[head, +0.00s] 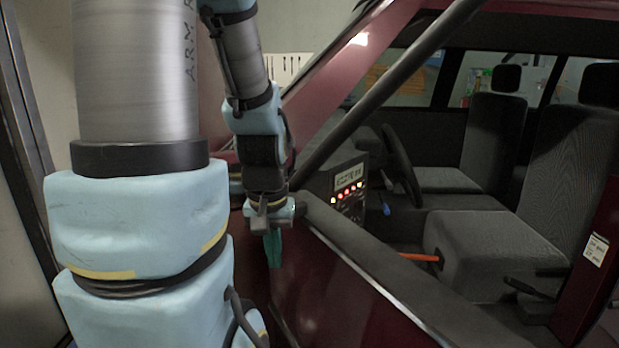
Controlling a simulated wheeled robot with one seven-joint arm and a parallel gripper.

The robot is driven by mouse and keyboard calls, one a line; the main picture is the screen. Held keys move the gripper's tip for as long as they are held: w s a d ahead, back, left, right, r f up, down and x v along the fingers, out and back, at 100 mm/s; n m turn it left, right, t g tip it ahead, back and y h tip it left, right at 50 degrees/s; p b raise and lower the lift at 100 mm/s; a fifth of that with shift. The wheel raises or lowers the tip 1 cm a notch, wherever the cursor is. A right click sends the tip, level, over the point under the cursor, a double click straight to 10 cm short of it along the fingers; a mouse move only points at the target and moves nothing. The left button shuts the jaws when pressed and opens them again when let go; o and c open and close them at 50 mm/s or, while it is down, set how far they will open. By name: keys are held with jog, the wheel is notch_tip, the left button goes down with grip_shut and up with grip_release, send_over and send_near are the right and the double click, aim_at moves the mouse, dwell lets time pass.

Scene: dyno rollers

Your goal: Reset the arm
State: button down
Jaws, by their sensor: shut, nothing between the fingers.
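My arm, with light blue covers and grey links, fills the left of the head view. My gripper (273,250) hangs from its end and points down, with green fingers close together. Nothing shows between the fingers. It is in front of the dark red car's (320,285) side, left of the open window. I cannot tell whether it touches the car.
A dark bar (395,85) slants across the window opening. Inside are a panel with lit buttons (347,192), a steering wheel (401,168), a grey seat (500,240) and an orange-red lever (420,257). The window sill (370,260) runs close to my gripper's right.

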notch_tip(320, 180, up, 12)
jog(key=p, duration=1.1)
jog(key=shift+r, duration=0.15)
